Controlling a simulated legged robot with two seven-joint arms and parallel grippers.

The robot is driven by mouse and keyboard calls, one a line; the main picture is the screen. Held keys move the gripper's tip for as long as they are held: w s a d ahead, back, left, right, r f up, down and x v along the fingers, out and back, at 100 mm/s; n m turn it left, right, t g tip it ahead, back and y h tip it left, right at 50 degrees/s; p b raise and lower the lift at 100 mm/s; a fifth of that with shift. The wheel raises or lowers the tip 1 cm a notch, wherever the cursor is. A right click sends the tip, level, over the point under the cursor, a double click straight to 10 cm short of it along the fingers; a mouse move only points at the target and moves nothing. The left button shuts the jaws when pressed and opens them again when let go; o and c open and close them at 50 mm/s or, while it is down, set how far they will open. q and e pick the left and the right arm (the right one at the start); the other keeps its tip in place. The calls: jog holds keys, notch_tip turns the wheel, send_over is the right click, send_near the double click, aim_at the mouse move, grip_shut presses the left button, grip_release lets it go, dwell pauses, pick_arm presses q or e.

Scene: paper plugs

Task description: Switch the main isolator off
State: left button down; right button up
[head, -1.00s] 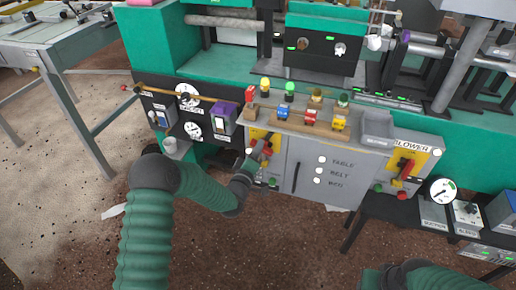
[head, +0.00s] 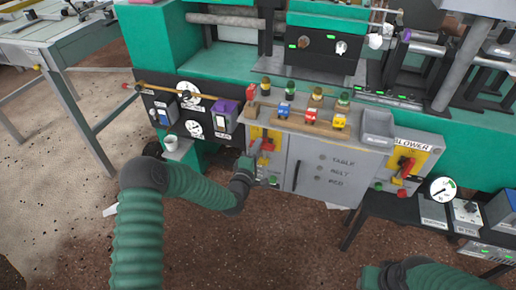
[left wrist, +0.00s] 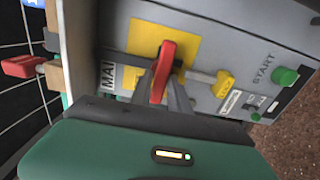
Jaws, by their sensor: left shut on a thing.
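The main isolator's red handle (left wrist: 162,70) sits on a yellow plate (left wrist: 144,36) beside a partly hidden label starting "MAI". In the head view the isolator's yellow plate (head: 275,136) is at the left end of the grey cabinet. My left gripper (left wrist: 172,92) is shut on the red handle, with its fingers either side of it. In the head view my left gripper (head: 254,160) partly covers the handle. My right gripper is not in view; only part of that arm shows at the bottom right.
A BLOWER switch with another red handle (head: 405,166) is at the cabinet's right end. A green START button (left wrist: 286,76) is near the isolator. Several small coloured blocks (head: 311,116) line the ledge above.

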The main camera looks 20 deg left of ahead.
pick_arm(q)
jog(key=shift+s+a+f, duration=0.1)
jog(key=shift+f, duration=0.2)
jog(key=c, duration=1.5)
grip_release()
jog(key=shift+o, duration=0.7)
jog(key=shift+a, duration=0.1)
jog(key=shift+r, duration=0.1)
jog(key=s+p, duration=0.4)
jog(key=s, duration=1.2)
jog(key=shift+s+a, duration=0.3)
jog(key=shift+s, duration=0.05)
